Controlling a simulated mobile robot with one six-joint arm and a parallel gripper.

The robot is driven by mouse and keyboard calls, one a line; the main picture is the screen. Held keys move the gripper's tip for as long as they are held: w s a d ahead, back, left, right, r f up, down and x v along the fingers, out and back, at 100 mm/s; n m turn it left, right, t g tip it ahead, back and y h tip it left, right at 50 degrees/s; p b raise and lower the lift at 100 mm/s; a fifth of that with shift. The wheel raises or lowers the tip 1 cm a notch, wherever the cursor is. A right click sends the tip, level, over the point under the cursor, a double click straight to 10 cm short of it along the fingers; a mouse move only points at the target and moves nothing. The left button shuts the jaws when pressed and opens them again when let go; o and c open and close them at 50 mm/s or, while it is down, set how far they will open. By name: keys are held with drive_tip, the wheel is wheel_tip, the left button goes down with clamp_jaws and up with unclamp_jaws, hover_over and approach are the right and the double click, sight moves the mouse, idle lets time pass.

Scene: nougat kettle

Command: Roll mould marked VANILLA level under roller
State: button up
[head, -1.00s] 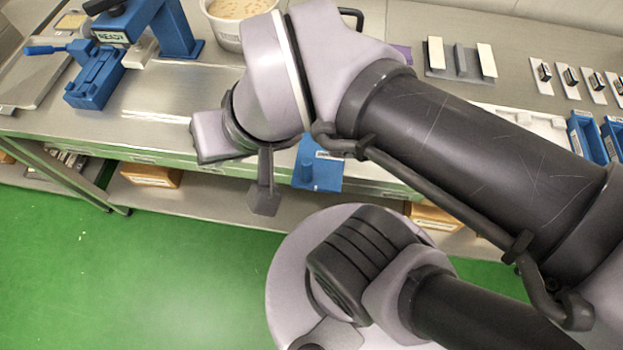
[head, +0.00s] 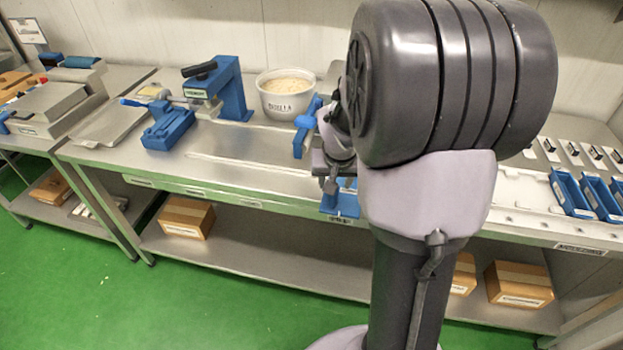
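A round white tub (head: 272,104) of pale, grainy mix stands at the back of the steel bench. Its dark front lettering is too small to read surely. A blue frame (head: 232,88) with a black lever and a small label stands left of it, with a lower blue block (head: 168,128) in front. I cannot make out which part is the roller. My gripper (head: 328,150) is mostly hidden by my arm, right of the tub and over the bench. A blue upright piece (head: 307,128) shows against it; I cannot tell whether it is held. No mould marked VANILLA is readable.
A blue bracket (head: 341,199) is at the bench's front edge. Blue bins (head: 571,192) and small labelled plates (head: 571,151) are at the right. A metal tray (head: 112,124) lies left. Cartons (head: 187,216) sit on the lower shelf. The bench front between block and bracket is clear.

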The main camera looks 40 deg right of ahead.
drive_tip(key=b+x, duration=0.2)
drive_tip(key=x, duration=0.6)
drive_tip(key=shift+w, duration=0.1)
drive_tip(key=shift+a, duration=0.1)
clamp_jaws()
idle(0.9)
